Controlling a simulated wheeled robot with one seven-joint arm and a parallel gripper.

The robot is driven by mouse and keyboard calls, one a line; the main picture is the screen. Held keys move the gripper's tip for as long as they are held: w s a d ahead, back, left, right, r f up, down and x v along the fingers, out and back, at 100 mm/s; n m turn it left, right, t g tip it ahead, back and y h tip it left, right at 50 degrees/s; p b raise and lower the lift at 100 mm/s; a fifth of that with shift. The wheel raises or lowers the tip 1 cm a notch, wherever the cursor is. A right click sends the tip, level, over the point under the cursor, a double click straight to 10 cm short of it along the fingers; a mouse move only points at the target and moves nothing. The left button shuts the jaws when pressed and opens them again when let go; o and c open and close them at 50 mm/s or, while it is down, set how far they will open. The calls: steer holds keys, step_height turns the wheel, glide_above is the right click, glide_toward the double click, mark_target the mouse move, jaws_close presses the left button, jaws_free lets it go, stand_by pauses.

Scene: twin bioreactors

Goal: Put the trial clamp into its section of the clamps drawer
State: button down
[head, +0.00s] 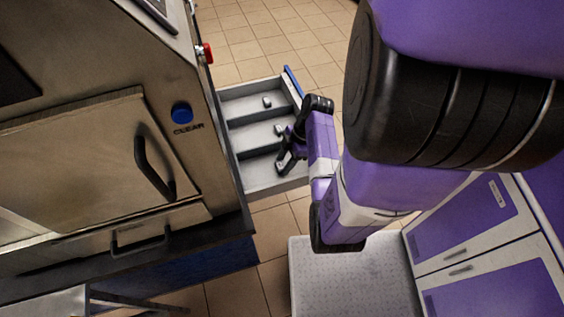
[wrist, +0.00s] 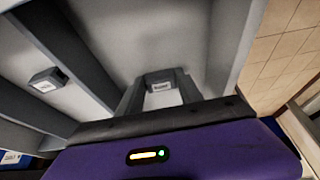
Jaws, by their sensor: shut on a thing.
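The open clamps drawer (head: 287,181) extends from the machine's side and has parallel sections split by grey dividers. My gripper (head: 284,162) is low at the drawer's right end, over or inside the section nearest the camera. In the wrist view, my gripper (wrist: 161,98) is shut on what I take to be the trial clamp, largely hidden by the fingers. A dark block with a white label (wrist: 160,86) shows at the fingertips; I cannot tell whether it is the held piece or a section's marker. Contact with the drawer floor is unclear.
Another labelled dark block (wrist: 46,80) sits in the neighbouring section, and a small block (head: 267,101) shows in the far section. The machine (head: 90,150) with its door handle stands left. White-and-purple cabinets (head: 470,240) stand right. Tiled floor (head: 265,30) lies open beyond the drawer.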

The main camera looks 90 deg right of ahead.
steer(key=c, duration=0.8)
jaws_free()
steer(key=shift+w+f, duration=0.1)
steer(key=shift+o, duration=0.2)
steer(key=p+v, duration=0.2)
steer(key=v, duration=1)
steer(key=shift+s+d, duration=0.1)
steer(key=shift+s, duration=0.1)
